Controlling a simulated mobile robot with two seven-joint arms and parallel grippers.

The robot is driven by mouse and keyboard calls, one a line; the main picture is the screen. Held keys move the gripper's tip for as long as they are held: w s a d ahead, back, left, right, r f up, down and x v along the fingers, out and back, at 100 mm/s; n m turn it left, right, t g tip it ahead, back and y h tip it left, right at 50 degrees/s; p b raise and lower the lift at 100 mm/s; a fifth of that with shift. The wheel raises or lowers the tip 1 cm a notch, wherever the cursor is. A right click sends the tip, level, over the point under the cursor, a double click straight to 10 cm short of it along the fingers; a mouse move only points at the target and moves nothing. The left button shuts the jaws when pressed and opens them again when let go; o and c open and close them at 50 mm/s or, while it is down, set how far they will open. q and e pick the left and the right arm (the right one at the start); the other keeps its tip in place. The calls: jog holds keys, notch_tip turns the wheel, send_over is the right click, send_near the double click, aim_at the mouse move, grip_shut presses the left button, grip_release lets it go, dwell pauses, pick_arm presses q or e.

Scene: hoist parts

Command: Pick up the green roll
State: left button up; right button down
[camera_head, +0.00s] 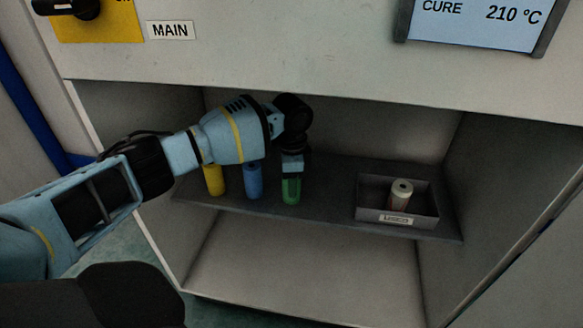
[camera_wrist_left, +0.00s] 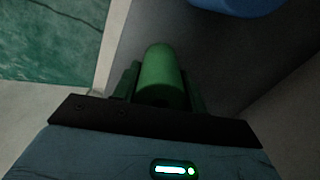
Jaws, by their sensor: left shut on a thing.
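My left gripper (camera_head: 291,174) reaches down from above and is shut on the green roll. In the left wrist view the green roll (camera_wrist_left: 160,75) lies between the two fingers of my left gripper (camera_wrist_left: 160,88). I cannot tell whether the roll still touches the shelf. My right gripper is in neither view.
A yellow roll (camera_head: 214,180) stands left of the blue one, partly behind my arm. A grey box labelled USED (camera_head: 370,212) holds a pale roll (camera_head: 401,194) on the shelf's right. The cabinet's upper panel (camera_head: 300,75) overhangs the shelf. Shelf space between green roll and box is clear.

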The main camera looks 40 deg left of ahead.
pick_arm(q)
jog(key=shift+r, duration=0.1)
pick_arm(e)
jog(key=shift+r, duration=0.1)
